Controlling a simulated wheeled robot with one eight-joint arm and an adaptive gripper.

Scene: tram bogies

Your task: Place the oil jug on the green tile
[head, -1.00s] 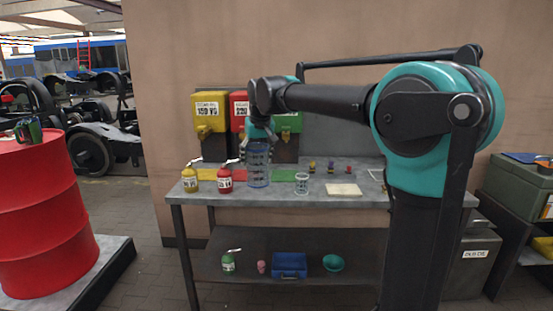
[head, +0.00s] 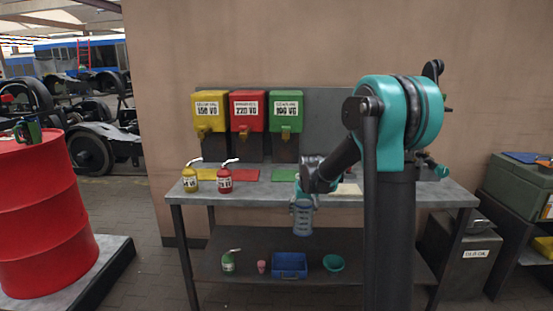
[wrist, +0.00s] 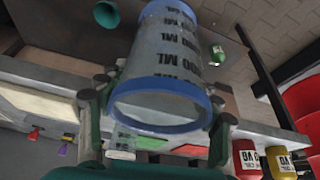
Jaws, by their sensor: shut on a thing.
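The oil jug (head: 301,218) is a clear cylinder with blue rims and dark ML markings. It hangs roughly upright in front of the bench's front edge, apart from the bench. My gripper (head: 305,190) is shut on it near its upper end. In the wrist view, the jug (wrist: 172,55) sits between my two fingers (wrist: 158,108). The green tile (head: 283,174) lies flat and bare on the bench top, beneath the green dispenser, behind and a little left of the jug.
Yellow (head: 190,180) and red (head: 224,180) oil cans stand at the bench's left. A clear beaker (wrist: 122,146) on the bench shows in the wrist view. Yellow, red and green dispensers (head: 286,112) hang behind. The lower shelf holds a blue bin (head: 290,264) and a teal bowl (head: 333,262).

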